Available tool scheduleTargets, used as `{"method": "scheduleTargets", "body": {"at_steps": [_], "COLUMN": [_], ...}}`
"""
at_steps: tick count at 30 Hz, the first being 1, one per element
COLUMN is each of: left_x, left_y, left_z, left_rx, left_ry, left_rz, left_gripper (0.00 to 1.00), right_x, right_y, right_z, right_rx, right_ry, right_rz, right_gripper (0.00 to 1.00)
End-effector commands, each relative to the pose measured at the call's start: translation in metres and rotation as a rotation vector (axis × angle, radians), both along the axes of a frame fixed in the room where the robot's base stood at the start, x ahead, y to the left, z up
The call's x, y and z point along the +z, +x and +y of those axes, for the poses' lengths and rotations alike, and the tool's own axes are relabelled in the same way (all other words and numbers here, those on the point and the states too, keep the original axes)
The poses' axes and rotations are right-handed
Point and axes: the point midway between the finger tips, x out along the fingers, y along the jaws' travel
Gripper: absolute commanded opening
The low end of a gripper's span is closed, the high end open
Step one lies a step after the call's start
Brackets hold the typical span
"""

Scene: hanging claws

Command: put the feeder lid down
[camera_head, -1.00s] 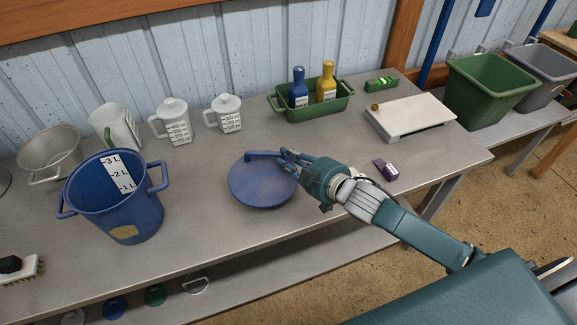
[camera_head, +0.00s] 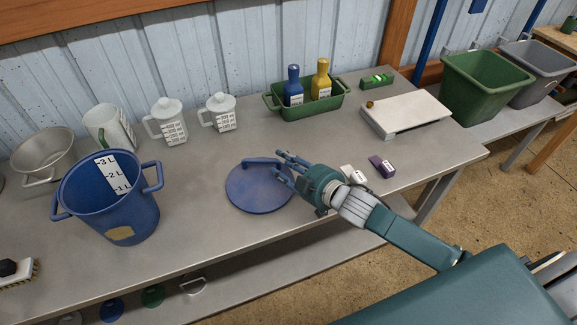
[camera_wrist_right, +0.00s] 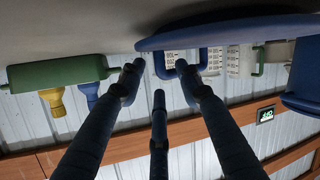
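The feeder lid (camera_head: 256,194) is a blue disc with an arched bar handle. It lies flat on the grey metal table, right of the blue bucket (camera_head: 112,205). My right gripper (camera_head: 281,166) is open and empty, its spread fingers at the right end of the lid's handle. In the right wrist view, upside down, the lid (camera_wrist_right: 235,33) and its handle (camera_wrist_right: 188,70) show just beyond the open fingertips (camera_wrist_right: 158,75), with no finger closed on the handle. My left gripper is not in view.
Purple (camera_head: 383,166) and white (camera_head: 352,174) small boxes sit right of my gripper. A green tray (camera_head: 305,107) with two bottles, white jugs (camera_head: 170,124) and a white board (camera_head: 405,113) stand behind. Bare table (camera_head: 195,205) lies between bucket and lid.

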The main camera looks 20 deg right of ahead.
Motion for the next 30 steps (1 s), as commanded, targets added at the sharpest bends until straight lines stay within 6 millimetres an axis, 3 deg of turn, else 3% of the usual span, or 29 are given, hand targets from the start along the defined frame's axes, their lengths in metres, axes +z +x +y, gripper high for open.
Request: {"method": "scheduleTargets", "body": {"at_steps": [5,12,18,30], "left_x": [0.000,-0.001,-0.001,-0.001], "left_y": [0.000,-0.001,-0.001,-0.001], "left_z": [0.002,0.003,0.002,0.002], "left_rx": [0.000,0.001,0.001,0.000], "left_ry": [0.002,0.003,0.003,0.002], "left_rz": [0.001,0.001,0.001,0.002], "left_gripper": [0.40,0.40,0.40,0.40], "right_x": [0.005,0.020,0.032,0.039], "right_y": [-0.017,-0.064,-0.093,-0.107], "right_z": [-0.006,-0.022,-0.033,-0.038], "right_rx": [0.000,0.002,-0.001,-0.001], "right_ry": [0.000,-0.001,0.000,0.000], "right_rz": [0.002,0.004,0.003,-0.001], "right_gripper": [0.34,0.34,0.34,0.34]}}
